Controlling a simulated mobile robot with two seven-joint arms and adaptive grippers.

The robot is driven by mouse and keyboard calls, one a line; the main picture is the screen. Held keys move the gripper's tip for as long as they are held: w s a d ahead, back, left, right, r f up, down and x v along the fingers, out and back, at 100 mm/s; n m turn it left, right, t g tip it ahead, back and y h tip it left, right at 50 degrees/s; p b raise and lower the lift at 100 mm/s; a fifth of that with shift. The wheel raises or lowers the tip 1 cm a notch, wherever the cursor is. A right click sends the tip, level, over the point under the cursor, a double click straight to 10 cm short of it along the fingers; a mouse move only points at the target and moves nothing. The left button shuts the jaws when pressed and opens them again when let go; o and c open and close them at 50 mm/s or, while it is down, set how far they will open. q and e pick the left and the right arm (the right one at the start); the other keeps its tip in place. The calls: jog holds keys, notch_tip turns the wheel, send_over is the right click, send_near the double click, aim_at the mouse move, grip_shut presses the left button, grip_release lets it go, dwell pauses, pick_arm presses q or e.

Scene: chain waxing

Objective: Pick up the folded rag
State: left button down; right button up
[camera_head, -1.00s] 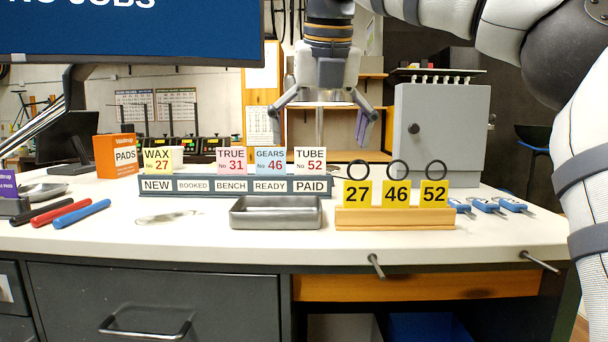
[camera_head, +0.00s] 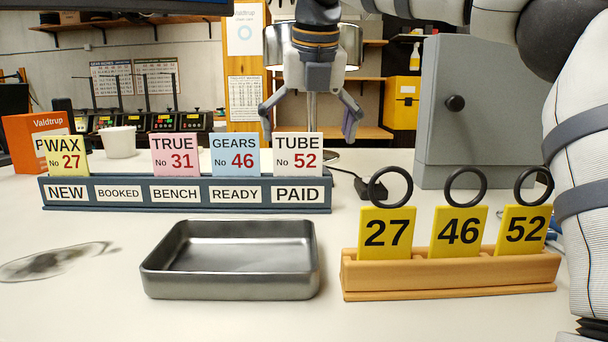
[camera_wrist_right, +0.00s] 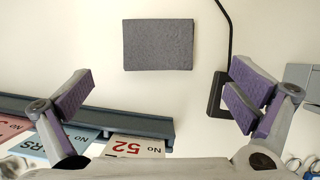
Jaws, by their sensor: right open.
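The folded rag (camera_wrist_right: 158,44) is a flat dark-grey rectangle lying on the pale bench top, at the upper middle of the right wrist view. I cannot make it out in the head view, where the card rack stands in front. My right gripper (camera_head: 309,125) reaches down from above behind the card rack, fingers spread, open and empty. In the right wrist view the same gripper (camera_wrist_right: 165,88) has its fingers wide apart, with the rag beyond the line between the tips and untouched. My left gripper is not in view.
A blue-grey card rack (camera_head: 75,195) stands in front of my right gripper. A black adapter (camera_wrist_right: 217,95) with a cable lies near the right finger. A metal tray (camera_head: 230,287), a wooden tag holder (camera_head: 450,282) and a grey cabinet (camera_head: 470,110) are around.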

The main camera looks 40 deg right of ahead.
jog(key=x, duration=0.7)
jog(key=shift+w+d, duration=0.15)
jog(key=shift+w, duration=0.15)
jog(key=c, duration=1)
